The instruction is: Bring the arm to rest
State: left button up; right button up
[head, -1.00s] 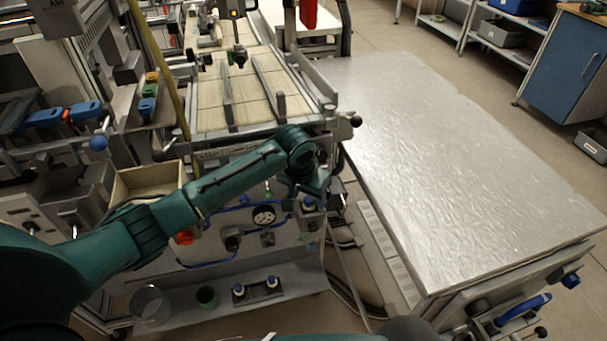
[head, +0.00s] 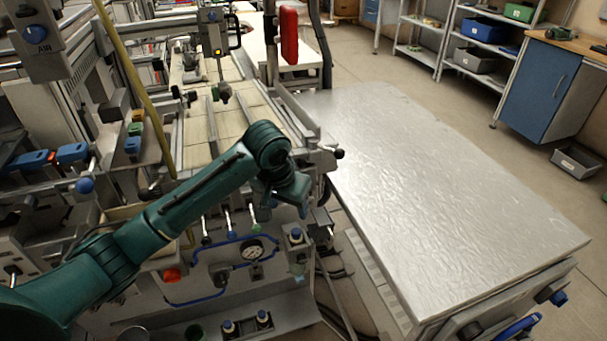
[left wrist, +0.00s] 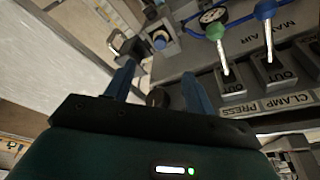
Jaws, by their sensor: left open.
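My left arm comes in from the left in the head view, dark green, and bends down at the wrist. My left gripper (head: 303,208) hangs in front of the machine's control panel (head: 268,275), near the left edge of the metal-topped bench. In the left wrist view its two blue fingers (left wrist: 158,85) stand apart with nothing held between them. In the head view the fingers are small and partly hidden by the hand. My right gripper is not in view.
The panel carries a pressure gauge (head: 252,250), a red button (head: 171,275) and small levers, also close in the wrist view (left wrist: 224,70). The silvery bench top (head: 440,190) is bare. A yellow pole (head: 135,85) stands left of the machine bed.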

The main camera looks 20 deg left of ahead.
pick_arm(q)
jog(key=s+d+f+t+h, duration=0.35)
jog(key=s+d+f, duration=0.4)
jog(key=f, duration=0.35)
jog(key=s+a+f+t, duration=0.1)
jog(key=s+a+t, duration=0.1)
jog(key=s, duration=0.5)
jog(key=s+a+f+t+p, duration=0.1)
jog(key=s+a+f+t, duration=0.1)
jog(key=s, duration=0.5)
jog(key=shift+s+a+f+m+y+p, duration=0.15)
jog(key=shift+s+a+m+y+p, duration=0.15)
jog(key=shift+a+m+y, duration=0.2)
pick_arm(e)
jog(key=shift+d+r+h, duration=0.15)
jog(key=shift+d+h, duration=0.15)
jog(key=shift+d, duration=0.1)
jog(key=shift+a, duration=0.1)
